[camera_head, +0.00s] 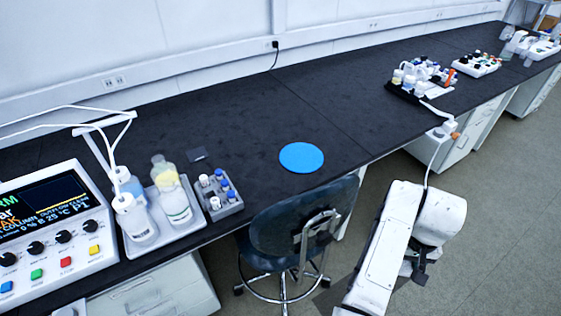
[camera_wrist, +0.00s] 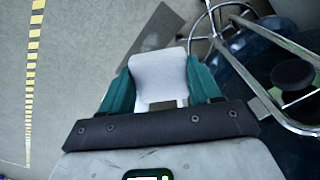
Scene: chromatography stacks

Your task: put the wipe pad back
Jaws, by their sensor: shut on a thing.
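My gripper (camera_wrist: 159,76) shows in the wrist view with its teal fingers on either side of a pale white, block-like thing. It is shut on this thing, which I take for the wipe pad (camera_wrist: 160,72). The pad is above the grey floor, away from the bench top. In the head view my arm hangs at the lower right, off the bench's front edge, and the pad cannot be made out there. A flat round blue disc (camera_head: 301,157) lies on the black bench (camera_head: 240,115), with nothing on it.
A dark swivel chair (camera_head: 285,235) stands at the bench front, left of my arm; its chrome frame (camera_wrist: 262,85) is close right in the wrist view. A bottle tray (camera_head: 185,228) and a grey vial rack (camera_head: 222,206) stand left of the disc. The bench behind the disc is clear.

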